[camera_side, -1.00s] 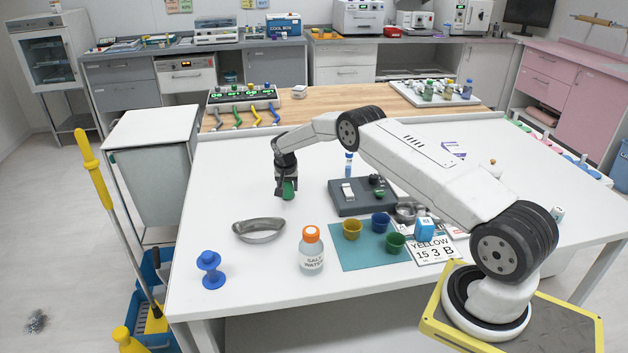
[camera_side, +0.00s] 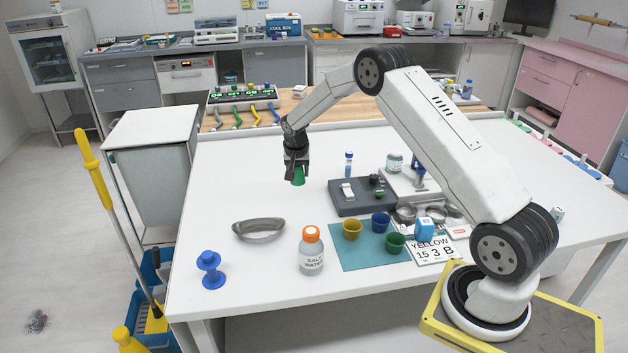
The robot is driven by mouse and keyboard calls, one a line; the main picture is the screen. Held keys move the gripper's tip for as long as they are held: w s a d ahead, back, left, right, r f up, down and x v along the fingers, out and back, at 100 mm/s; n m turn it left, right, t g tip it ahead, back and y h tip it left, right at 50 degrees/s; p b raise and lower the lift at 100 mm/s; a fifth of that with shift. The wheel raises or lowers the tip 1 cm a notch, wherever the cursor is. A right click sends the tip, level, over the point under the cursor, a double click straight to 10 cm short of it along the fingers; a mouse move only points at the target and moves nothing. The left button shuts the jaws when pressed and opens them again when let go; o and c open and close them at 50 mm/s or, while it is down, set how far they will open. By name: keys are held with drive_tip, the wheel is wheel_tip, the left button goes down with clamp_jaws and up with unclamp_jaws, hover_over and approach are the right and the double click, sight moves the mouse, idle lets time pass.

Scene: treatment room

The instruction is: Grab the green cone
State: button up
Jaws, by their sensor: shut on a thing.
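The green cone (camera_side: 298,177) is small and sits between the fingers of my gripper (camera_side: 297,170), which points down. My gripper is shut on the cone and appears to hold it above the white table (camera_side: 232,190), towards the back. The fingers hide the upper part of the cone.
A dark grey device (camera_side: 352,205) stands to the right of the cone, with a blue-capped vial (camera_side: 348,165) behind it. A teal mat (camera_side: 350,262) bears yellow, blue and green cups. A metal kidney dish (camera_side: 258,230), a salt water bottle (camera_side: 311,252) and a blue spool (camera_side: 210,270) stand nearer. The table's left back is clear.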

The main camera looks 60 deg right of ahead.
drive_tip(key=s+a+r, duration=0.2)
drive_tip(key=s+r, duration=0.1)
drive_tip(key=s, duration=0.4)
drive_tip(key=shift+s+a+r, duration=0.15)
drive_tip(key=shift+a+r, duration=0.1)
drive_tip(key=shift+a, duration=0.1)
idle(0.4)
